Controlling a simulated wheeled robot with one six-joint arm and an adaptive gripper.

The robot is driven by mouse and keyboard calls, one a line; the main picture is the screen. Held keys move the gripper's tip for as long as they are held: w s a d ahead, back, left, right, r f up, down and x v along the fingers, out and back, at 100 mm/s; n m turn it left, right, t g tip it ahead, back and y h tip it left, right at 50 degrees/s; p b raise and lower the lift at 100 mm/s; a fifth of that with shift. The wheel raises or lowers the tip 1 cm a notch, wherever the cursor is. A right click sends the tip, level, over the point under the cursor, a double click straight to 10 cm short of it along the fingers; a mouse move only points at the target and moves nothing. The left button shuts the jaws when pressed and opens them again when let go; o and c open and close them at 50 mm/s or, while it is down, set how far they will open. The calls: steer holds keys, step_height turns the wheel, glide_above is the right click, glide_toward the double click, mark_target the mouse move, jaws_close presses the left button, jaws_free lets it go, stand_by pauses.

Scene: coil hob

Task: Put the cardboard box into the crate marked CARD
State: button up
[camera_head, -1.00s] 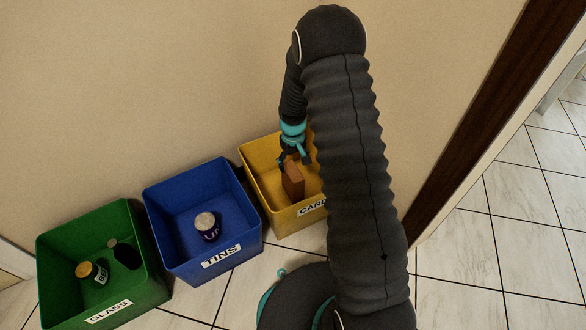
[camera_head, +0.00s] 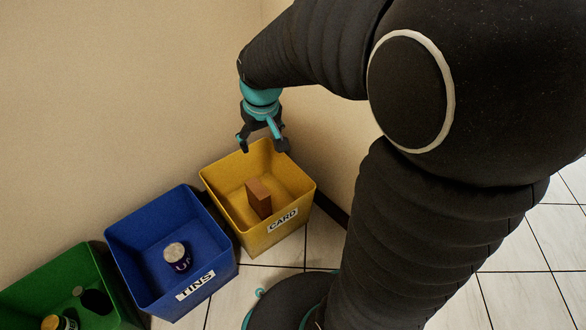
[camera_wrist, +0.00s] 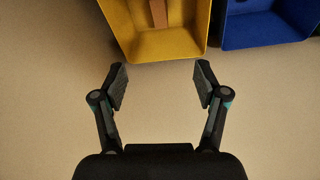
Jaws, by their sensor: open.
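The brown cardboard box (camera_head: 259,198) stands inside the yellow crate marked CARD (camera_head: 283,221), on its floor. Its end also shows at the top of the wrist view (camera_wrist: 158,13), inside the yellow crate (camera_wrist: 165,45). My gripper (camera_head: 264,148) is open and empty, above the back rim of the yellow crate and apart from the box. In the wrist view its two fingers (camera_wrist: 161,84) are spread wide with only the wall between them.
The blue crate marked TINS (camera_head: 195,289), with a tin (camera_head: 177,257) in it, stands to the left. Beyond it is a green crate (camera_head: 65,265) holding several small items. The wall is close behind the crates.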

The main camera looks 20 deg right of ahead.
steer(key=s+r+t, duration=0.1)
steer(key=s+r, duration=0.1)
steer(key=s, duration=0.4)
steer(key=s+r, duration=0.3)
steer(key=s, duration=0.3)
steer(key=s+r+m+t, duration=0.1)
steer(key=s+r, duration=0.2)
steer(key=s, duration=0.3)
steer(key=shift+s+t, duration=0.25)
steer(key=shift+t, duration=0.05)
steer(key=shift+r, duration=0.15)
step_height(320, 180, up, 7)
steer(key=p, duration=0.6)
steer(key=shift+f+p, duration=0.2)
steer(key=shift+p, duration=0.2)
